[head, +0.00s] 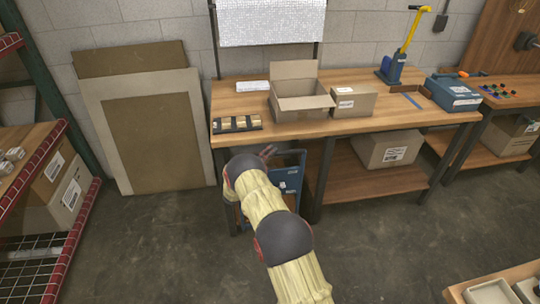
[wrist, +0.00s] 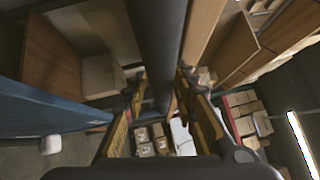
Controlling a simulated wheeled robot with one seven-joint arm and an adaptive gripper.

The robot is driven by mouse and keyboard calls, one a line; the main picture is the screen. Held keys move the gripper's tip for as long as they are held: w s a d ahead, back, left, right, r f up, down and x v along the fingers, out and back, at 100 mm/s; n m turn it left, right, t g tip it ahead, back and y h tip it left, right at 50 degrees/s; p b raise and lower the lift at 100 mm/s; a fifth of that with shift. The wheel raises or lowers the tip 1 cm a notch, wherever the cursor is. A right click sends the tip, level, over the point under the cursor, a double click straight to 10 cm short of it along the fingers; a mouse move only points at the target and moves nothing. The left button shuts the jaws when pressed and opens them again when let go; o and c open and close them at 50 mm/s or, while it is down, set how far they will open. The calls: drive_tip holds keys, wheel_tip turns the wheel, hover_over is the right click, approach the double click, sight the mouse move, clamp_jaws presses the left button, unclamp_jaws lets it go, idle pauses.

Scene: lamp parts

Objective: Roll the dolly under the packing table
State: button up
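The packing table (head: 375,119) has a wooden top, dark legs and a lower shelf at its right part. A blue object, which looks like the dolly (head: 291,184), shows at the table's left front, mostly hidden behind my arm. A large blue surface (wrist: 45,108) fills the left of the wrist view, with a small pale round part below it. My gripper (head: 266,153) is at the blue object, just below the table's front edge. In the wrist view its fingers (wrist: 162,92) stand on both sides of a dark bar (wrist: 165,40); whether they touch it I cannot tell.
On the tabletop are an open carton (head: 302,102), a closed carton (head: 352,103) and a blue toolbox (head: 453,92). A large carton (head: 387,149) sits on the lower shelf. Flat panels (head: 150,130) lean on the wall. A red-edged rack (head: 75,175) stands left. The floor (head: 170,245) is clear in front.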

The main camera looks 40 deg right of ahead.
drive_tip(key=shift+o, duration=0.7)
drive_tip(key=shift+a, duration=0.1)
drive_tip(key=v, duration=1.1)
drive_tip(key=shift+a, duration=0.4)
drive_tip(key=shift+s+f, duration=0.1)
